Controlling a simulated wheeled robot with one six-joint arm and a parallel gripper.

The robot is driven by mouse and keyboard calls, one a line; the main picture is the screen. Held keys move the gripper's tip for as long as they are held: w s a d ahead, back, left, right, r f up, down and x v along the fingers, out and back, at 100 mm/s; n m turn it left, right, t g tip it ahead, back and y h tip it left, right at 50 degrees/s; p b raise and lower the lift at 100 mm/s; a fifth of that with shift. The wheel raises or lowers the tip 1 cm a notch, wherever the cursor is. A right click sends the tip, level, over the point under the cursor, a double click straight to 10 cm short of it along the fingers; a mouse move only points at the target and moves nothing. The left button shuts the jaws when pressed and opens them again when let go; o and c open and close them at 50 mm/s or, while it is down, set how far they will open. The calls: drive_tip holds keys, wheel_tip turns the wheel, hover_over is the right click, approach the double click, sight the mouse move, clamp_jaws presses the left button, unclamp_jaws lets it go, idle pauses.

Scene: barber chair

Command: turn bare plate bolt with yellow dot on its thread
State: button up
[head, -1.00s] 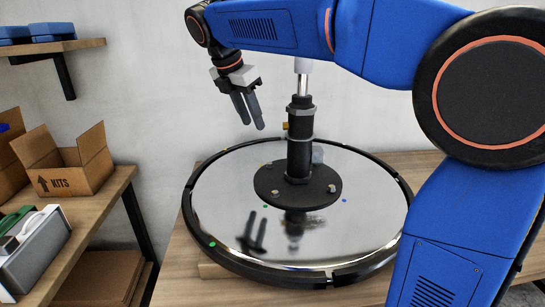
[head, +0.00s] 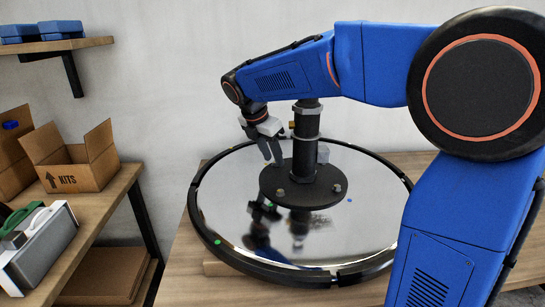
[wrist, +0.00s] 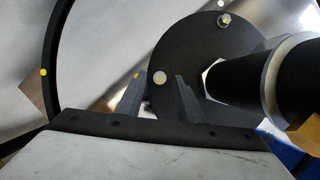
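A round black plate (head: 310,196) with bolts sits around the foot of a black column (head: 304,140). A small yellow spot (wrist: 136,75) shows beside the left fingertip. My gripper (head: 272,160) points down at the plate's back left. Its fingers are apart and empty, with the pale bolt end between and beyond their tips in the wrist view. I cannot tell whether they touch the plate.
The plate is over a large mirror-like disc (head: 235,200) with a black rim (head: 200,229). A green dot (head: 217,241) and a blue dot (head: 349,200) mark it. The column rises close beside my gripper. A cardboard box (head: 75,170) stands on the left bench, clear of the disc.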

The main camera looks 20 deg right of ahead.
drive_tip(key=shift+d+f, duration=0.1)
drive_tip(key=shift+f, duration=0.1)
clamp_jaws()
drive_tip(key=shift+w+m, duration=0.1)
drive_tip(key=shift+m, duration=0.2)
drive_tip(key=m, duration=0.1)
drive_tip(key=m+g, duration=0.1)
drive_tip(key=m, duration=0.1)
drive_tip(key=shift+w+m+g, duration=0.2)
drive_tip(key=shift+m+g, duration=0.1)
drive_tip(key=m, duration=0.2)
drive_tip(key=m+g, duration=0.1)
drive_tip(key=m, duration=0.1)
drive_tip(key=shift+w+g, duration=0.2)
drive_tip(key=shift+g, duration=0.1)
